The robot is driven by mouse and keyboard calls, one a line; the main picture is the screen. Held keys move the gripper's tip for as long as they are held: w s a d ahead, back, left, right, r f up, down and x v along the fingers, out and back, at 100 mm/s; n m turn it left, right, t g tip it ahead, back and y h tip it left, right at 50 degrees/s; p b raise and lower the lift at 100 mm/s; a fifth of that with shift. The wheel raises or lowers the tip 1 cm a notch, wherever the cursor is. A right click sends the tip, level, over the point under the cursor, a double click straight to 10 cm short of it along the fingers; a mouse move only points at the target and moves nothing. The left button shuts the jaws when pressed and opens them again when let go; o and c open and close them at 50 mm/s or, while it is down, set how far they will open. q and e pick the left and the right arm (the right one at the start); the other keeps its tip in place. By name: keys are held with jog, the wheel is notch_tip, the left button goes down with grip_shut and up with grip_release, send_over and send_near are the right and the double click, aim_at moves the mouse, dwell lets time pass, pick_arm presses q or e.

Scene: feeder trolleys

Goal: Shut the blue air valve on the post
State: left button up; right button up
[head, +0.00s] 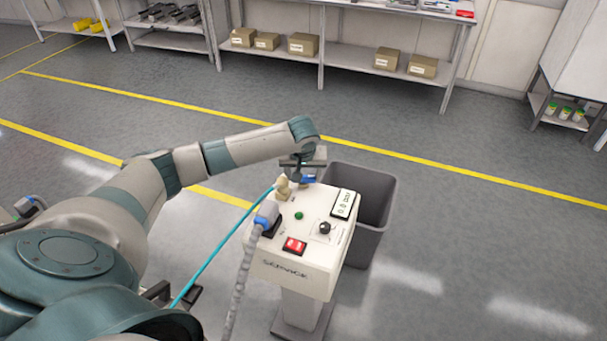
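The post (303,312) carries a cream box (290,270) marked "SERVICE". A small blue part, which looks like the air valve's handle (308,180), shows at the far edge of the box top. My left gripper (301,176) points down right over it, coming from the left. The gripper partly hides the valve, and I cannot tell whether the fingers touch it or how far apart they are. A beige fitting (283,188) with a teal hose (222,247) sits just left of the fingers. My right gripper is not in view.
The box top also holds a blue-grey plug (267,215) with a grey hose, a green button (299,216), a red switch (294,245), a black knob (324,228) and a display (343,203). A grey bin (372,225) stands close behind. Floor to the right is clear.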

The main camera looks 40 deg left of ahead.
pick_arm(q)
jog(key=shift+s+r+m+h+p, duration=0.15)
jog(key=shift+m+h+p, duration=0.25)
jog(key=shift+m+p, duration=0.6)
jog(key=shift+a+m+p, duration=0.1)
jog(key=shift+m+p, duration=0.4)
jog(key=shift+p, duration=0.3)
jog(key=shift+m+h, duration=0.4)
jog(key=shift+m, duration=0.1)
jog(key=shift+f, duration=0.2)
jog(key=o, duration=1.1)
jog(key=shift+c, duration=0.2)
jog(key=shift+r, duration=0.15)
jog(key=b+v, duration=0.2)
jog(key=v, duration=1.5)
jog(key=shift+s+b, duration=0.35)
jog(key=shift+s, duration=0.05)
